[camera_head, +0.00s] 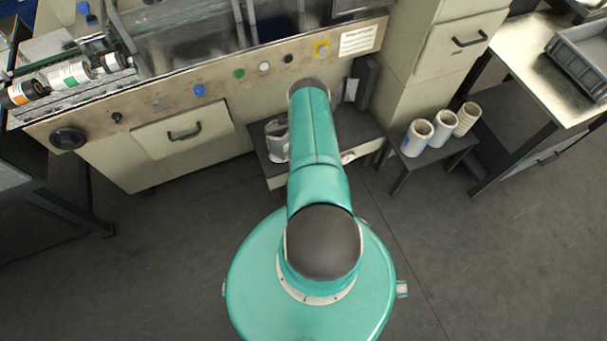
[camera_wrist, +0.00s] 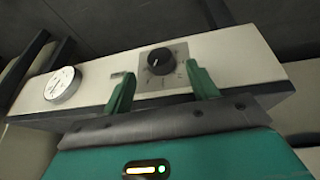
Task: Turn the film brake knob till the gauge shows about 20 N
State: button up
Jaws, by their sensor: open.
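In the wrist view, the black film brake knob (camera_wrist: 161,60) sits on a square grey plate with scale marks, on a pale panel. A white pointer line shows on the knob. The round white gauge (camera_wrist: 62,84) is on the same panel to the left; its reading is too small to tell. My gripper (camera_wrist: 159,77) is open, with one green finger on each side of the knob in the picture. I cannot tell whether either finger touches it. In the head view my green arm hides the gripper, the knob and the gauge.
In the head view, the machine's front panel (camera_head: 225,89) carries coloured buttons and a black handwheel (camera_head: 67,138). A low stand at right holds several rolls (camera_head: 443,127). A grey tray (camera_head: 582,62) lies on a bench at far right. The floor (camera_head: 150,260) around me is clear.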

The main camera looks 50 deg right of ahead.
jog(key=shift+x, duration=2.5)
jog(key=c, duration=1)
jog(key=h, duration=0.1)
jog(key=g+h, duration=0.1)
jog(key=n+g+h, duration=0.1)
jog(key=shift+s+a+f, duration=0.15)
jog(key=shift+a+f, duration=0.1)
jog(key=shift+a, duration=0.15)
jog(key=shift+h, duration=0.3)
